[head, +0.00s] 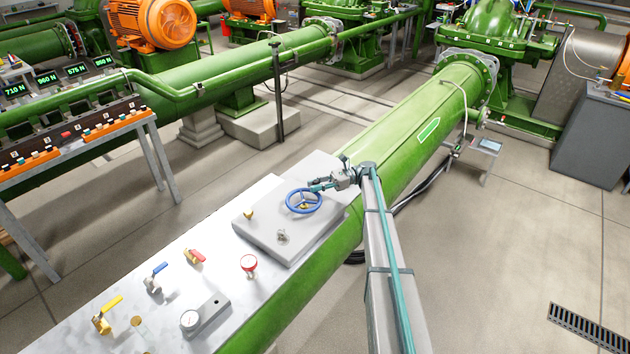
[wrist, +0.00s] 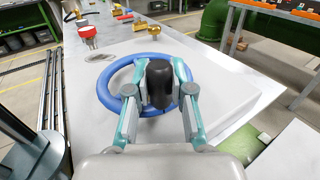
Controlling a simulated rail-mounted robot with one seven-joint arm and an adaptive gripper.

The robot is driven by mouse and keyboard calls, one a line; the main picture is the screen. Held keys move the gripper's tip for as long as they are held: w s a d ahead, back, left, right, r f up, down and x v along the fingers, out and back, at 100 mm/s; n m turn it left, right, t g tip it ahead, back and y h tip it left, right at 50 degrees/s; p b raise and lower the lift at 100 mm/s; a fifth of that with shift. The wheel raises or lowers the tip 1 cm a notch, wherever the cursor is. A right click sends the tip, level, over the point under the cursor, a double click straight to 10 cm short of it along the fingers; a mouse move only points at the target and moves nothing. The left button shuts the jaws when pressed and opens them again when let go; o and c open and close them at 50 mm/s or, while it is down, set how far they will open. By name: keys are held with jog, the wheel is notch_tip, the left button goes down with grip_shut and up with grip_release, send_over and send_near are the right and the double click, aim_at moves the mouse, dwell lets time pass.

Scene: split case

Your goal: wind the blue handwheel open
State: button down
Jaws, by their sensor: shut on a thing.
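The blue handwheel (head: 304,212) lies on a raised grey block (head: 262,236) on the white panel. In the wrist view, the wheel's blue rim (wrist: 105,82) curves behind and to the left of my fingers. A black cylindrical grip (wrist: 159,82) stands up at the wheel's near side. My gripper (head: 320,187) is at the wheel's upper right edge in the head view. In the wrist view, my gripper (wrist: 160,92) has its two teal-and-grey fingers on either side of the black grip, shut on it. The grip hides part of the rim.
A red-topped valve (head: 249,262), a gauge box (head: 205,316), a blue lever (head: 156,275), a red lever (head: 195,256) and a yellow lever (head: 106,314) stand on the panel. A green pipe (head: 420,140) runs behind. Small fittings flank the wheel.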

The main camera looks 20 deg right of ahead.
jog(key=shift+w+a, duration=0.1)
dwell(0.3)
jog(key=c, duration=1)
grip_release()
jog(key=shift+a, duration=0.1)
jog(key=shift+r, duration=0.1)
notch_tip(320, 180, up, 10)
jog(key=shift+f, duration=0.1)
jog(key=shift+c, duration=0.3)
